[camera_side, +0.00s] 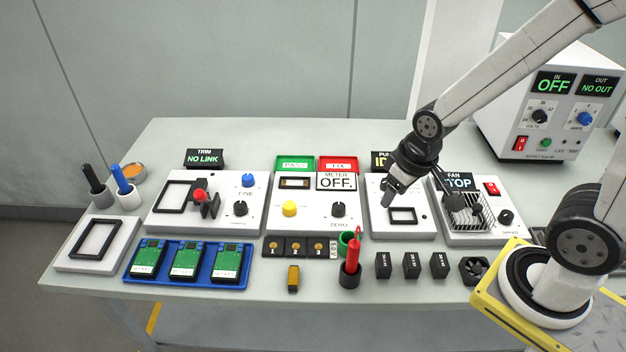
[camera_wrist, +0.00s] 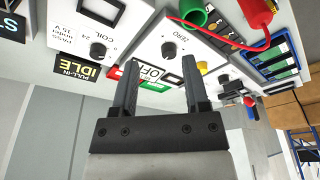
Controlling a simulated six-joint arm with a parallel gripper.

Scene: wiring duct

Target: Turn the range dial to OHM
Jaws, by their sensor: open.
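The meter unit (camera_side: 312,222) is a white sloped panel in the middle of the bench, with a display (camera_side: 337,182) reading METER OFF. It carries a yellow knob (camera_side: 289,208) on the left and a black knob (camera_side: 338,209) marked ZERO on the right. No OHM marking is readable; which knob is the range dial cannot be told from lettering. My gripper (camera_side: 388,196) is open and empty, above the pull-in unit, right of the meter. In the wrist view the ZERO knob (camera_wrist: 169,50) shows between the fingers; the yellow knob (camera_wrist: 202,66) is partly hidden by one finger.
The pull-in unit (camera_side: 380,222) and fan unit (camera_side: 485,230) stand to the right; the trim unit (camera_side: 168,222) stands left. A red probe (camera_side: 352,255) rises upright in front of the meter. Green and red trays (camera_side: 337,164) lie behind it.

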